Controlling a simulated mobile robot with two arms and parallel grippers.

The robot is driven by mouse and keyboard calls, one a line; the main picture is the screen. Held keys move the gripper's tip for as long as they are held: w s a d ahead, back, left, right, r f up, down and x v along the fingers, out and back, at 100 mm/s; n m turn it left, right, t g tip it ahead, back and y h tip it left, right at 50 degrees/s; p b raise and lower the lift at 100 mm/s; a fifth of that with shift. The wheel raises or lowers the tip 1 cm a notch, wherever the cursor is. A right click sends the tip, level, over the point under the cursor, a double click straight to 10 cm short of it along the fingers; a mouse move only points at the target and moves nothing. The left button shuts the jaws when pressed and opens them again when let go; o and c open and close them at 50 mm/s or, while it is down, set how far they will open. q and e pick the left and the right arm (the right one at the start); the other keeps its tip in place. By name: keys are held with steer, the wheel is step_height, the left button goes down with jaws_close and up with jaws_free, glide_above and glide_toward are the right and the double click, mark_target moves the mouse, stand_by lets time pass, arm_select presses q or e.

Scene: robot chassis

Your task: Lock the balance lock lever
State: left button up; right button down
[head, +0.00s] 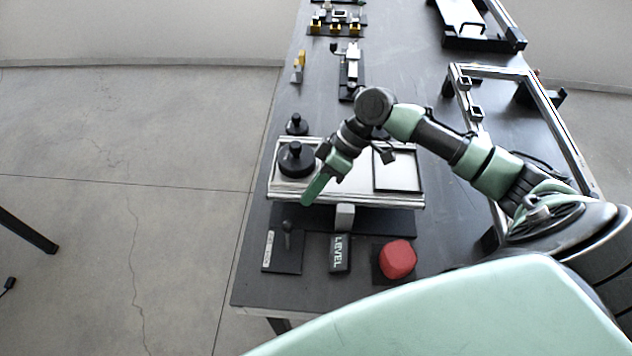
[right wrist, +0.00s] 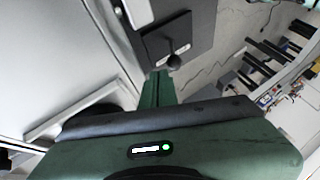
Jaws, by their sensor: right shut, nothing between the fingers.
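The lock lever (head: 287,236) is a small dark stick with a round knob on a black base plate (head: 283,262), at the near left of the table. A pale label, its text too small to read, lies along the plate's left side. The lever's knob also shows in the right wrist view (right wrist: 174,62), just beyond the fingertips. My right gripper (head: 312,193) is shut and empty, with green fingers pointing down left. In the head view it is over the front of the silver balance (head: 345,192), apart from the lever. My left gripper is not in view.
A black block marked LEVEL (head: 340,254) and a red knob (head: 397,259) stand right of the lever plate. Black weights (head: 296,160) sit behind it, one on the balance. A metal frame (head: 545,105) is at the right. The table's left edge is close to the lever plate.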

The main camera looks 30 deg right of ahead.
mark_target(288, 233)
steer(key=shift+p+x, duration=0.35)
steer(key=shift+x, duration=2.35)
steer(key=shift+w, duration=0.1)
